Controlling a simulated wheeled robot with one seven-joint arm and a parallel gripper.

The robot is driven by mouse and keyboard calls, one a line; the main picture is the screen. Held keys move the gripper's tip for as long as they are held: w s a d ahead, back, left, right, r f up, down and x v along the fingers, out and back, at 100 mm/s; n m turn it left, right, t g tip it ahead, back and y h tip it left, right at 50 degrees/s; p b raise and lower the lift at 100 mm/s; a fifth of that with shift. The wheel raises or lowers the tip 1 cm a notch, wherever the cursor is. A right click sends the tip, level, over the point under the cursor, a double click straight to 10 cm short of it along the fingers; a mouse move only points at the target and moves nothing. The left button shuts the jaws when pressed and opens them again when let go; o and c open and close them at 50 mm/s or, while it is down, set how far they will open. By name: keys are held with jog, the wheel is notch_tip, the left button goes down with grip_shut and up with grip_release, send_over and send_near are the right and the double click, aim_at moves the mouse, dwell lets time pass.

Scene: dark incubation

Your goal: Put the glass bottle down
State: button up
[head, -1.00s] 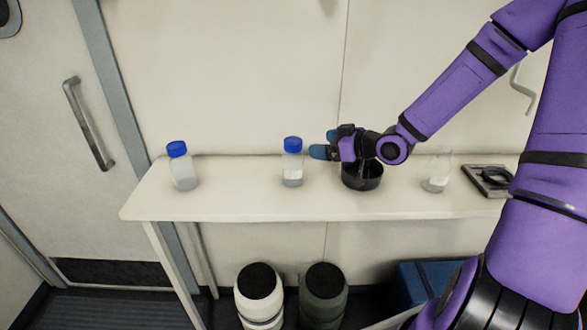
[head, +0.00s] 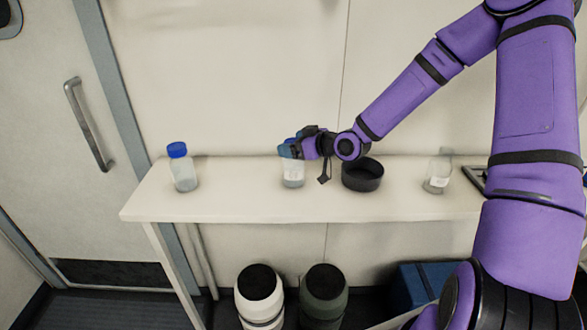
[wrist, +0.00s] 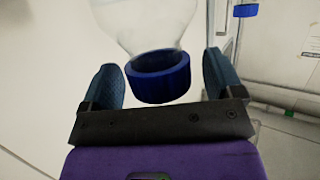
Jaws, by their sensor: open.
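A clear glass bottle with a blue cap and pale label (head: 293,174) stands upright on the white shelf (head: 235,204), left of the black bowl. My gripper (head: 289,150) is at its top and covers much of the cap. In the wrist view the blue cap (wrist: 158,76) lies between my two blue fingertips, which are spread open with a gap on each side. A similar blue-capped bottle (head: 182,168) stands at the left end of the shelf.
A black bowl (head: 362,176) sits right of the bottle, and a clear container (head: 438,173) stands further right. The shelf between the two blue-capped bottles is clear. A white canister (head: 259,290) and a dark one (head: 324,290) stand below.

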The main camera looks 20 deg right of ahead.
jog(key=c, duration=1.4)
jog(key=shift+w, duration=0.1)
grip_shut()
jog(key=shift+a, duration=0.1)
